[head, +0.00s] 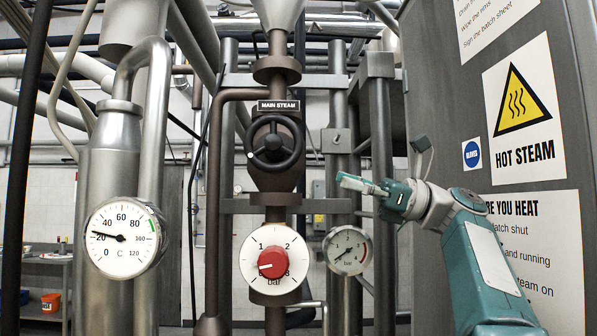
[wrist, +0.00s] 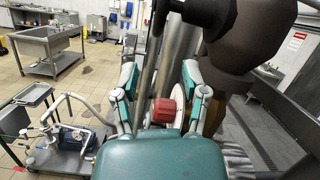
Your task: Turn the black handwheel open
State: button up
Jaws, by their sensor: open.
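The black handwheel (head: 273,142) is mounted on the brown vertical pipe under a "MAIN STEAM" label (head: 278,105) in the head view. A small pale mark shows on its left rim. My gripper (head: 343,180) is to the right of the handwheel and a little lower in the picture, apart from it. In the wrist view my gripper (wrist: 159,72) has its two fingers spread, with nothing held between them. A dark rounded part cuts across the top of the wrist view; I cannot tell for sure that it is the handwheel.
A dial with a red knob (head: 272,262) sits below the handwheel; the red knob (wrist: 164,111) also shows beyond my fingers. A temperature gauge (head: 124,238) is left, a smaller gauge (head: 348,250) right. A grey panel (head: 440,90) with signs stands right. Vertical pipes crowd the handwheel.

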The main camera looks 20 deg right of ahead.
jog(key=a+n+y, duration=0.1)
jog(key=n, duration=0.5)
jog(key=n+t+y, duration=0.2)
jog(key=n+y, duration=0.2)
jog(key=n, duration=2.3)
send_near(270, 165)
jog(key=x, duration=0.6)
jog(key=w+x, duration=0.1)
jog(key=x, duration=0.3)
jog(key=shift+d, duration=0.15)
grip_shut()
